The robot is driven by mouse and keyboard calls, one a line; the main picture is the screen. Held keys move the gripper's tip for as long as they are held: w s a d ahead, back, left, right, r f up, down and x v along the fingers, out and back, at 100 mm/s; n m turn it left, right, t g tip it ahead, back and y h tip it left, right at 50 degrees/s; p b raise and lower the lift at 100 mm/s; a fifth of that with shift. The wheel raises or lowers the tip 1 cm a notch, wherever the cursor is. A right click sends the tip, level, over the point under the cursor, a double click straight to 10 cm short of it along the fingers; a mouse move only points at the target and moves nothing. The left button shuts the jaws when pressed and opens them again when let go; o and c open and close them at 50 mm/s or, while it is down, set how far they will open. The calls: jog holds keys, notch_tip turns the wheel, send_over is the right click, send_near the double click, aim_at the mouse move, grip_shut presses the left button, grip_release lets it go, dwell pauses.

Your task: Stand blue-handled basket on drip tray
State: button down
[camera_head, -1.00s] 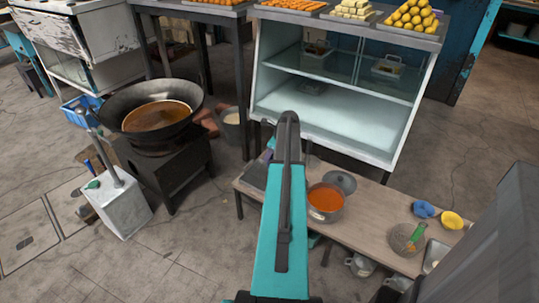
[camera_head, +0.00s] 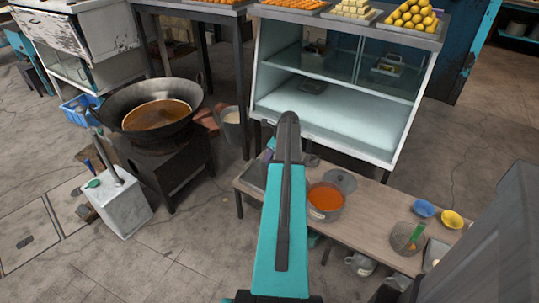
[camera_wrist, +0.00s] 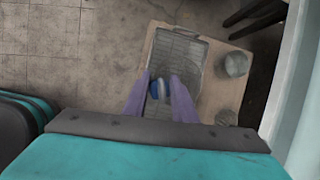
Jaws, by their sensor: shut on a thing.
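In the wrist view my gripper (camera_wrist: 159,82) points down with its two purple fingers on either side of a small blue handle (camera_wrist: 156,90), shut on it. The rest of the blue-handled basket is hard to make out against the grey background. The grey slatted drip tray (camera_wrist: 180,48) lies beyond and below the fingers on the wooden table. Whether the basket touches the tray cannot be told. In the head view the tray (camera_head: 251,176) shows at the table's left end, partly covered by my arm, which hides most of the gripper and the basket.
On the wooden table (camera_head: 380,228) stand an orange-filled pot (camera_head: 325,199), a lid (camera_head: 341,180), a blue bowl (camera_head: 423,208), a yellow bowl (camera_head: 452,219) and a green-handled strainer (camera_head: 408,236). A glass cabinet (camera_head: 335,110) stands behind; a wok (camera_head: 152,105) is left.

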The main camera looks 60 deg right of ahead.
jog(key=c, duration=1.4)
grip_release()
jog(key=shift+o, duration=0.2)
jog(key=v, duration=1.4)
jog(key=shift+w, duration=0.1)
